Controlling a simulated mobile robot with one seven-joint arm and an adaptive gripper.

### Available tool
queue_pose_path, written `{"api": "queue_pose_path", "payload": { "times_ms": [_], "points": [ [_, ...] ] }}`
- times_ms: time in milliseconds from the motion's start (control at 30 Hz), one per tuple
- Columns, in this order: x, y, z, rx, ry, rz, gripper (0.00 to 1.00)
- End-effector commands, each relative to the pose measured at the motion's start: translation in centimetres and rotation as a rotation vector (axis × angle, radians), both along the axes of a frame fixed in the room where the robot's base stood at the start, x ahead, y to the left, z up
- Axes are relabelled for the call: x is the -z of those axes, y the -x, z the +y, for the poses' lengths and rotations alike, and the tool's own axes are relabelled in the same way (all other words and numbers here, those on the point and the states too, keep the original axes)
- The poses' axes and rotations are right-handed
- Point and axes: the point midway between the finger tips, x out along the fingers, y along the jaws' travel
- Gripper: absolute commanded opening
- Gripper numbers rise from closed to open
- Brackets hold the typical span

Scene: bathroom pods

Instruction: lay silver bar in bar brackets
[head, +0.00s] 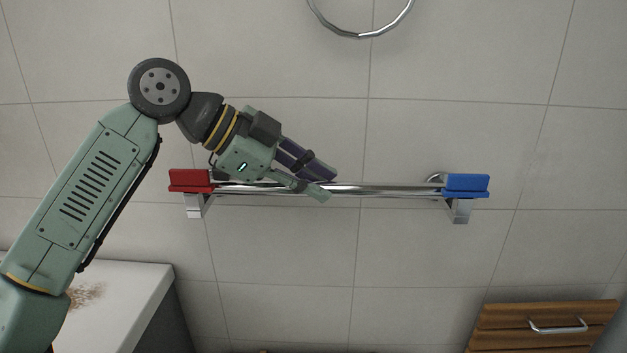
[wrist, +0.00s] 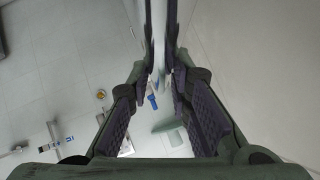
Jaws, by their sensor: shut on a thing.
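The silver bar (head: 390,188) runs nearly level along the tiled wall between a red bracket (head: 190,181) at left and a blue bracket (head: 466,185) at right. Each bracket sits on a chrome wall mount. My gripper (head: 322,182) is shut on the bar, left of its middle. In the wrist view the bar (wrist: 158,25) runs up from between the two finger pads (wrist: 162,80). The bar's ends meet or overlap the brackets in the picture; I cannot tell whether they rest inside them. My gripper hides part of the bar.
A chrome ring (head: 362,34) hangs on the wall above. A white counter (head: 125,300) with a brown stain is at lower left. A wooden drawer front (head: 545,325) with a metal handle is at lower right. The wall below the bar is clear.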

Motion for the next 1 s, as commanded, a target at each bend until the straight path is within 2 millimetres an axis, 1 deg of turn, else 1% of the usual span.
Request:
{"api": "queue_pose_path", "payload": {
  "times_ms": [33, 600, 1000],
  "points": [
    [-0.5, 0.0, 0.0, -0.001, 0.002, -0.001, 0.0],
    [-2.7, 0.0, 0.0, 0.0, 0.001, -0.001, 0.0],
    [-2.8, 0.0, 0.0, 0.0, 0.001, -0.001, 0.0]
  ]
}}
